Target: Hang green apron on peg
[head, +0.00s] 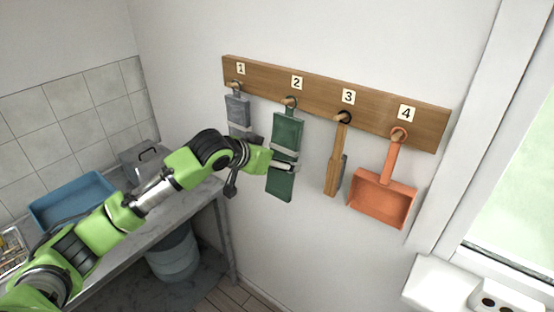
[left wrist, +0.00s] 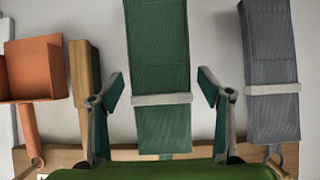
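The green apron (head: 283,183) hangs folded against the wall under label 2, with a pale band around it. Its loop is at the peg (head: 289,101) marked 2 and appears to be around it. In the left wrist view the apron (left wrist: 158,55) hangs upside down between my fingers. My left gripper (head: 284,165) is at the apron's middle in the head view. In the left wrist view this gripper (left wrist: 160,95) is open, with a gap on each side of the apron. The loop is hidden there by the gripper's body. My right gripper is not in view.
The wooden rail (head: 375,109) also holds a grey folded cloth (head: 237,108) at 1, a wooden-handled brush (head: 335,165) at 3 and an orange dustpan (head: 381,200) at 4. A counter (head: 150,225) with a blue tray (head: 72,196) is at the left.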

